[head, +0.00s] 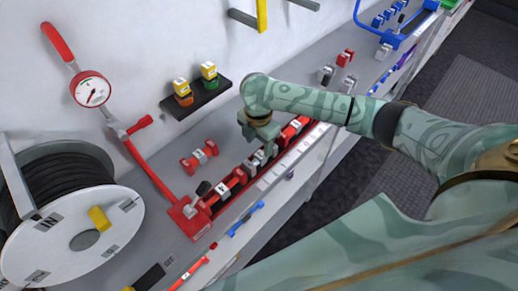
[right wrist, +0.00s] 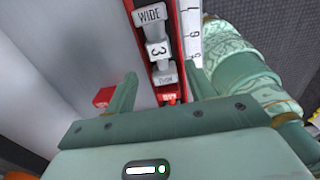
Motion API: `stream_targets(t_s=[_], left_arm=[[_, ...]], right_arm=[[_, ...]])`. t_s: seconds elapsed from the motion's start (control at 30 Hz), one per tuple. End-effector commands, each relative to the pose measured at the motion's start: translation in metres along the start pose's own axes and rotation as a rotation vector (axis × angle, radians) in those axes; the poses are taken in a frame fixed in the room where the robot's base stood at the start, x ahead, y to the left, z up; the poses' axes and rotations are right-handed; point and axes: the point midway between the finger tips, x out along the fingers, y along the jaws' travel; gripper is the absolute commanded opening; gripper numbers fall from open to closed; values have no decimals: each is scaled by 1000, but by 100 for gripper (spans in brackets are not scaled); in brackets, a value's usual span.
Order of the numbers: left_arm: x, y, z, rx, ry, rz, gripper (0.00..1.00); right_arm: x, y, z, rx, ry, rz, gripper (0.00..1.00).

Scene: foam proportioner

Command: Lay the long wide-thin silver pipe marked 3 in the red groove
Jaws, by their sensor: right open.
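The silver pipe marked 3 (right wrist: 158,50) shows in the right wrist view, with "WIDE" at its far end and "THIN" at its near end. It lies lengthwise between the red walls of the red groove (right wrist: 189,30). In the head view the red groove (head: 236,205) runs along the bench from the red end block, with silver pieces in it below my right gripper (head: 262,143). My right gripper is open over the groove, its fingers apart on either side of the line of the pipe and not closed on it. My left gripper is not in view.
A red pipe piece (head: 199,156) lies on the bench beside the groove. A black shelf with coloured parts (head: 197,98), a gauge (head: 91,89) and a hose reel (head: 70,220) are at the left. More red and grey pieces (head: 345,58) stand farther along the bench.

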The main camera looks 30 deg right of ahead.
Motion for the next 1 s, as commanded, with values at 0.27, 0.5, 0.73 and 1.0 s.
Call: stream_targets(t_s=[0.27,0.5,0.73,1.0], left_arm=[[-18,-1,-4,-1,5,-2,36],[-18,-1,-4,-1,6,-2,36],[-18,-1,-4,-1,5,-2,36],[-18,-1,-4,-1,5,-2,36]], right_arm=[[-46,0,0,0,-1,0,54],[-48,0,0,1,0,-2,54],[-48,0,0,1,0,-1,54],[-34,-6,-30,9,24,49,54]])
